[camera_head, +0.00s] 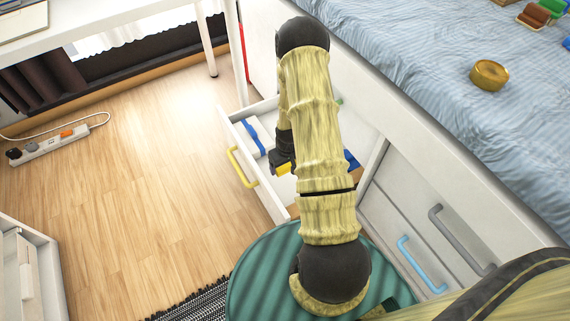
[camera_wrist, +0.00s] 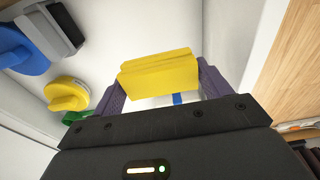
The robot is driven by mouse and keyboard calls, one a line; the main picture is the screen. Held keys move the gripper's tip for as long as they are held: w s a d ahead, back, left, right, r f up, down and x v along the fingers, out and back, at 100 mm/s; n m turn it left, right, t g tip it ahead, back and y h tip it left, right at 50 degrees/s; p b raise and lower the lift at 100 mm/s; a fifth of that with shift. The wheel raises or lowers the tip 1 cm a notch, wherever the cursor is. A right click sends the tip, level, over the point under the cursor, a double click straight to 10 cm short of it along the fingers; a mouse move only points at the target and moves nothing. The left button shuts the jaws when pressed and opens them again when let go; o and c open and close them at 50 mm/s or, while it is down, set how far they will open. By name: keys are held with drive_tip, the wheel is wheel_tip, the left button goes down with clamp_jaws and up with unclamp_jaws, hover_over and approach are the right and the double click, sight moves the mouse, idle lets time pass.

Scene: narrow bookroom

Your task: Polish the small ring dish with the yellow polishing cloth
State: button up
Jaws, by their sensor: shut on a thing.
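My gripper (camera_wrist: 160,80) is shut on a folded yellow block-shaped piece, which looks like the yellow polishing cloth (camera_wrist: 157,72). Its two purple-grey fingers press on the cloth's ends. In the head view my gripper (camera_head: 282,160) is low inside an open white drawer, mostly hidden by my arm, with a bit of the yellow cloth (camera_head: 284,169) showing. A small round gold dish (camera_head: 489,74), which looks like the ring dish, sits on the blue bedspread at the upper right, far from my gripper.
The drawer (camera_head: 268,196) with a yellow handle (camera_head: 242,167) stands open below the bed (camera_head: 440,50). Inside are a blue-and-white item (camera_head: 254,138), a round yellow piece (camera_wrist: 67,94) and a green piece (camera_wrist: 75,117). Spools (camera_head: 534,15) lie on the bed.

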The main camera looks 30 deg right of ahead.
drive_tip(key=shift+o, duration=1.1)
drive_tip(key=w+a+r+p, duration=0.1)
drive_tip(key=a+r+p, duration=0.1)
drive_tip(key=r, duration=0.2)
drive_tip(key=w+a+r+p, duration=0.1)
drive_tip(key=a+r+p, duration=0.1)
drive_tip(key=r, duration=0.3)
drive_tip(key=w+a+r+p, duration=0.1)
drive_tip(key=a+r+p, duration=0.1)
drive_tip(key=r, duration=0.2)
drive_tip(key=shift+w+a+r, duration=0.2)
drive_tip(key=shift+a+r, duration=0.05)
drive_tip(key=shift+r, duration=0.1)
drive_tip(key=shift+c, duration=0.2)
drive_tip(key=a+r+p, duration=0.4)
drive_tip(key=a+r, duration=0.3)
drive_tip(key=r, duration=0.4)
drive_tip(key=shift+w, duration=0.35)
